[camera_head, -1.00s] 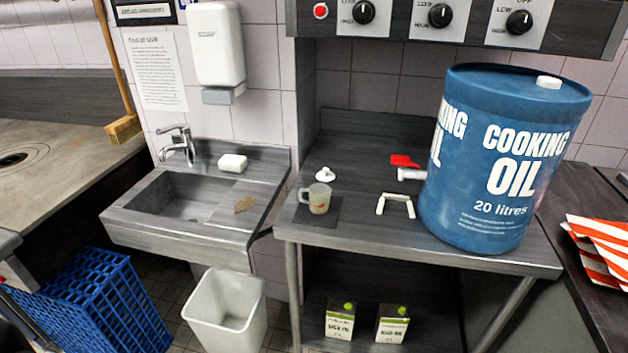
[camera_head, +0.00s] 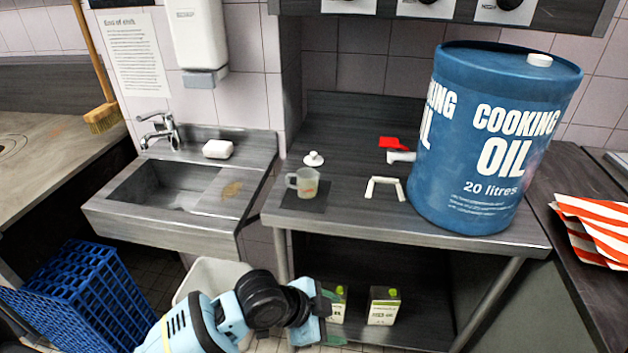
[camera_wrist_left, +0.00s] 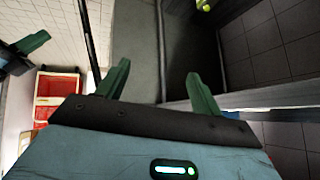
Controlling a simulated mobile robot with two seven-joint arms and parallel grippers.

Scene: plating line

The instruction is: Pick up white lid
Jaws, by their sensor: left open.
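The white lid (camera_head: 313,159) lies on the steel table in the head view, knob up, just behind a mug (camera_head: 304,183). My left gripper (camera_head: 330,308) is low in front of the table, below its top and well short of the lid. In the left wrist view its two green fingers (camera_wrist_left: 158,85) stand apart with nothing between them. The lid does not show in the wrist view. My right gripper is not in the head view.
The mug stands on a dark mat (camera_head: 312,203). A white bracket-shaped piece (camera_head: 385,188), a red-and-white item (camera_head: 397,149) and a large blue oil drum (camera_head: 485,150) stand to the right. A sink (camera_head: 170,190) is left. Cartons (camera_head: 383,307) stand on the lower shelf.

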